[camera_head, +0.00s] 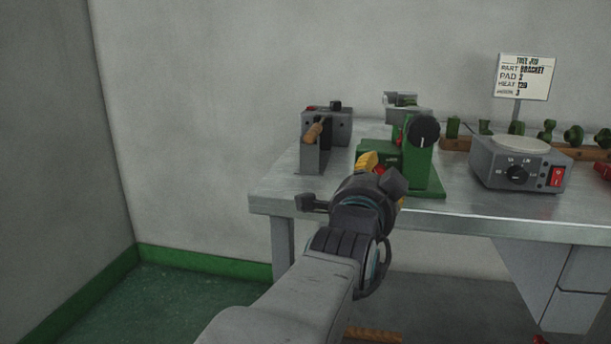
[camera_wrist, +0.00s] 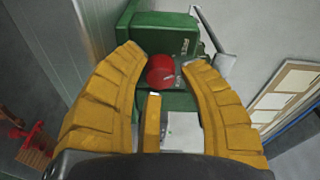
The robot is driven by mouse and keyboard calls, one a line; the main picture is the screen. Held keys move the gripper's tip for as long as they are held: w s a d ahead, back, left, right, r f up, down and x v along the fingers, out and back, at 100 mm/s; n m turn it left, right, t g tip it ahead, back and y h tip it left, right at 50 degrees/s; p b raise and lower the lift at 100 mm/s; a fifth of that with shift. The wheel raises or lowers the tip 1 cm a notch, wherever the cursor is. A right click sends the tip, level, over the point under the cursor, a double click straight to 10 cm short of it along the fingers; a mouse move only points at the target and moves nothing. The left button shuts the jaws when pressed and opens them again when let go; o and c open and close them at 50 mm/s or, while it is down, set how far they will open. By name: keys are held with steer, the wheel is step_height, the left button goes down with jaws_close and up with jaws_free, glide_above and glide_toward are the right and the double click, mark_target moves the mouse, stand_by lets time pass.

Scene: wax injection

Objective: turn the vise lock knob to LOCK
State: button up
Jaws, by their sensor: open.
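The green vise (camera_head: 420,170) stands on the bench near its left front corner, with a black round knob (camera_head: 422,131) on its upper right. A red knob (camera_wrist: 161,71) with a pale mark is on the vise's green body (camera_wrist: 160,38) in the wrist view. In the head view only a bit of red shows behind my gripper. My gripper (camera_head: 368,162) is open in front of the vise, its yellow fingers either side of the red knob in the wrist view. I cannot tell whether they touch it. Small lettering by the knob is unreadable.
A grey block device (camera_head: 312,150) with a wooden handle stands left of the vise. A grey hot-plate box (camera_head: 518,175) with a dial and red switch is to the right. Several green parts sit on a wooden rack (camera_head: 455,144) behind. A sign (camera_head: 524,77) stands at the back.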

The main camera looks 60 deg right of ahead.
steer(key=shift+o, duration=0.2)
jaws_close()
steer(key=shift+r+m, duration=0.1)
steer(key=shift+m, duration=1.4)
steer(key=shift+c, duration=0.2)
jaws_free()
steer(key=shift+a, duration=0.1)
steer(key=s+a, duration=0.2)
steer(key=a, duration=0.9)
steer(key=shift+a+r, duration=0.15)
steer(key=shift+a, duration=0.1)
